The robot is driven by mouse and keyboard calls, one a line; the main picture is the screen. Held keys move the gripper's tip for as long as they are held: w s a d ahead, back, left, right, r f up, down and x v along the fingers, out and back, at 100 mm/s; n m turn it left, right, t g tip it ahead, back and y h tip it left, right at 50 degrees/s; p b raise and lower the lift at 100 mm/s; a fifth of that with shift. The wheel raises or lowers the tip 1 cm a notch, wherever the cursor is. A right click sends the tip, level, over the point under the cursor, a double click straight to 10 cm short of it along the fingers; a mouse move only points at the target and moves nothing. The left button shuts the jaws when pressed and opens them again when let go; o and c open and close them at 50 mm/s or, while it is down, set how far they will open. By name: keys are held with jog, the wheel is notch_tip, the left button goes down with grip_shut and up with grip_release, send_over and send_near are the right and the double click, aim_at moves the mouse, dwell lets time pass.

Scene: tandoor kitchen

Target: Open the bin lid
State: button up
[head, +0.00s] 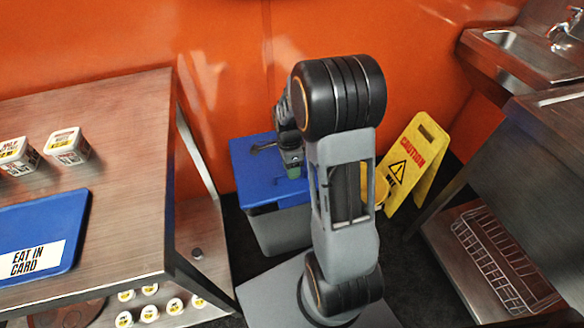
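The bin stands on the dark floor against the orange wall, with a grey body (280,231) and a blue lid (262,186). The lid looks closed, lying flat over the body. My gripper (276,158) is over the back right part of the lid, pointing down towards it. One dark finger shows at its left; the rest is partly hidden behind my arm. I cannot tell whether it touches the lid, or whether it is open or shut.
A metal table (120,115) on the left holds a blue tray (72,225) and small labelled tubs (68,146). A yellow caution sign (417,165) stands right of the bin. A sink (520,52) and a steel counter (510,150) with a wire rack below are at the right.

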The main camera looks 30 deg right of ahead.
grip_shut()
dwell(0.3)
